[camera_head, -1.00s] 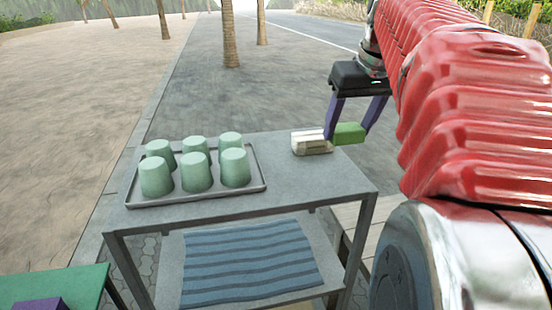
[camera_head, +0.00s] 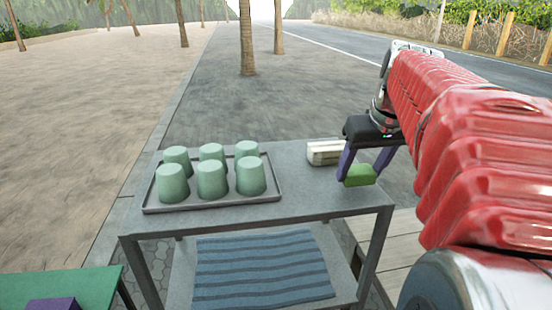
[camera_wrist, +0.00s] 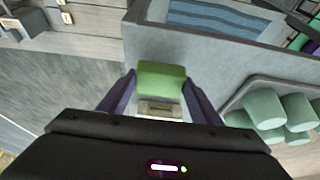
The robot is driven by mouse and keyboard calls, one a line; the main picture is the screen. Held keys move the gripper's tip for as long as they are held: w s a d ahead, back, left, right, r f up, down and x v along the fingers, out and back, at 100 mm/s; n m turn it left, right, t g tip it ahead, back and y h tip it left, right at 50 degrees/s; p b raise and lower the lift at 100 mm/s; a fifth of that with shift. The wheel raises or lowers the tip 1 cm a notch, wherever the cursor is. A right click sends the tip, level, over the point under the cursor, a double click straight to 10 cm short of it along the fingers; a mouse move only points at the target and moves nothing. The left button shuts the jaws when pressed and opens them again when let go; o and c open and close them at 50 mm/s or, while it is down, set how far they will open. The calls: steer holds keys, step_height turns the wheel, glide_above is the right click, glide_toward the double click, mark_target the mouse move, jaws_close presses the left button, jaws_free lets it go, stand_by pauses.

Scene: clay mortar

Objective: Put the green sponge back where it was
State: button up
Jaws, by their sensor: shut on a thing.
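The green sponge (camera_head: 359,175) is held between the two purple fingers of my gripper (camera_head: 362,172). In the head view it is at the right end of the grey table (camera_head: 300,204), near the right edge; I cannot tell whether it touches the top. In the wrist view the sponge (camera_wrist: 161,80) sits between the fingertips of my gripper (camera_wrist: 160,88), with the grey table (camera_wrist: 200,50) beyond it. A pale block-like thing (camera_head: 324,152) lies on the table just left of and behind my gripper, partly hidden by a finger.
A grey tray (camera_head: 215,206) with several upside-down green cups (camera_head: 211,178) fills the left of the table. A blue striped cloth (camera_head: 262,270) lies on the lower shelf. A wooden bench (camera_head: 405,245) stands at the right. A green table (camera_head: 60,288) is at the lower left.

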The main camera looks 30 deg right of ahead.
steer(key=shift+f, duration=1.2)
steer(key=o, duration=1)
steer(key=shift+r, duration=0.1)
steer(key=v, duration=1.2)
steer(key=shift+a, duration=0.1)
